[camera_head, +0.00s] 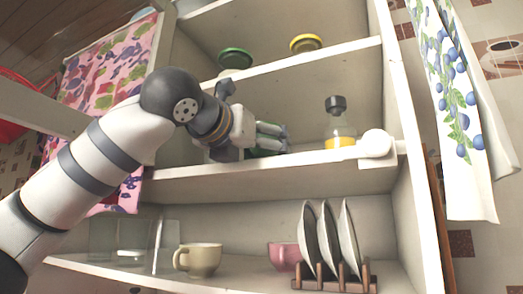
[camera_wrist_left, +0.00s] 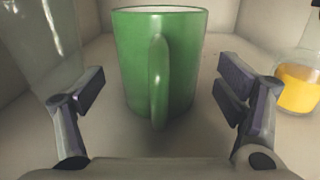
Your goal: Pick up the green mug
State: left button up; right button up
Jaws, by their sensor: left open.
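The green mug (camera_wrist_left: 133,60) stands upright on the middle shelf, straight ahead in the left wrist view, with its handle turned toward me. In the head view only a little of the green mug (camera_head: 262,149) shows behind my gripper. My left gripper (camera_head: 275,139) reaches in over the middle shelf from the left. It is open, and in the left wrist view its fingers (camera_wrist_left: 162,88) lie to either side of the mug's handle, with visible gaps to the mug. I cannot see my right gripper.
A bottle with yellow contents (camera_head: 339,128) stands right of the mug. A clear glass vessel (camera_wrist_left: 45,45) is close on the left. A white rounded object (camera_head: 376,144) is at the shelf's right front. A cream mug (camera_head: 200,260), pink mug (camera_head: 282,256) and plate rack (camera_head: 335,283) are below.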

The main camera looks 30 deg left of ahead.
pick_arm(q)
jog(key=shift+w+r, duration=0.15)
jog(key=shift+w, duration=0.4)
jog(key=c, duration=1.5)
